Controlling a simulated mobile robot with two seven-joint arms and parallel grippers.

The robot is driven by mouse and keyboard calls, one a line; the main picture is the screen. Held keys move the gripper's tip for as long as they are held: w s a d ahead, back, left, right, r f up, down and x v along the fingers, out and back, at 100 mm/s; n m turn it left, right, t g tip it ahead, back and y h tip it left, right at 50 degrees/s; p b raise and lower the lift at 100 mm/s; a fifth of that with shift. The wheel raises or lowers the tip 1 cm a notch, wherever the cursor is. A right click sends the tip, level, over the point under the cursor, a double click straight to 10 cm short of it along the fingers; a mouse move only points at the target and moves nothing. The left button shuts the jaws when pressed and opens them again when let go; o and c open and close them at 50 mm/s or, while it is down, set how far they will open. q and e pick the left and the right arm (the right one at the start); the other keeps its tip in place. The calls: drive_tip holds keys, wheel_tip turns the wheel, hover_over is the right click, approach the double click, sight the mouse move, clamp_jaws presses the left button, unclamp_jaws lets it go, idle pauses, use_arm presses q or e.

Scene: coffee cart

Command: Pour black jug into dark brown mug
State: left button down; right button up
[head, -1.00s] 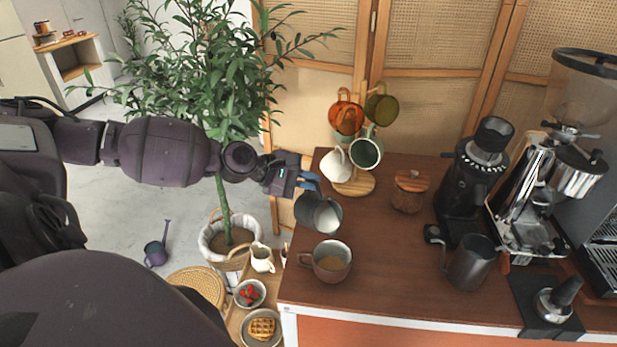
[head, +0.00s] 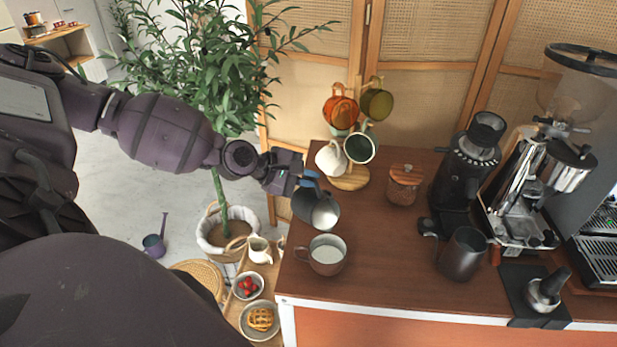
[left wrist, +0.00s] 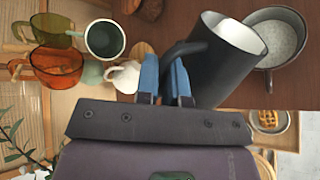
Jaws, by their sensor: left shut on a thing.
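My left gripper (head: 308,184) is shut on the black jug (head: 304,205), holding it above the counter just behind the dark brown mug (head: 326,262). The jug is tilted, with its pale inside facing the mug; no stream shows. The mug stands upright on the counter near its left front corner, handle to the left, with a pale greyish surface inside. In the left wrist view, the gripper (left wrist: 166,80) has blue fingers at the handle of the jug (left wrist: 212,72), and the jug's rim overlaps the mug (left wrist: 282,38). My right gripper is out of view.
A mug tree (head: 350,178) with several mugs stands behind the jug. A wooden-lidded jar (head: 403,186), a black grinder (head: 465,170), a dark metal pitcher (head: 461,254) and an espresso machine (head: 522,195) stand to the right. The counter's (head: 390,270) middle is clear.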

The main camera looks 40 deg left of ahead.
use_arm(q)
drive_tip(key=shift+r, duration=0.15)
drive_tip(key=shift+s+d+r+m+t+y, duration=0.15)
drive_tip(key=shift+s+d+r+m+y, duration=0.25)
drive_tip(key=shift+d, duration=0.3)
drive_tip(key=shift+s+d+r+m+t+y, duration=0.2)
drive_tip(key=shift+d+r+m+y, duration=0.1)
drive_tip(key=shift+d+m+y, duration=0.25)
drive_tip(key=shift+s+d+r+m+t+y, duration=0.15)
drive_tip(key=shift+s+d+r+m+y, duration=0.15)
drive_tip(key=shift+d, duration=0.5)
drive_tip(key=shift+d+r, duration=0.1)
drive_tip(key=shift+s, duration=0.1)
idle(1.3)
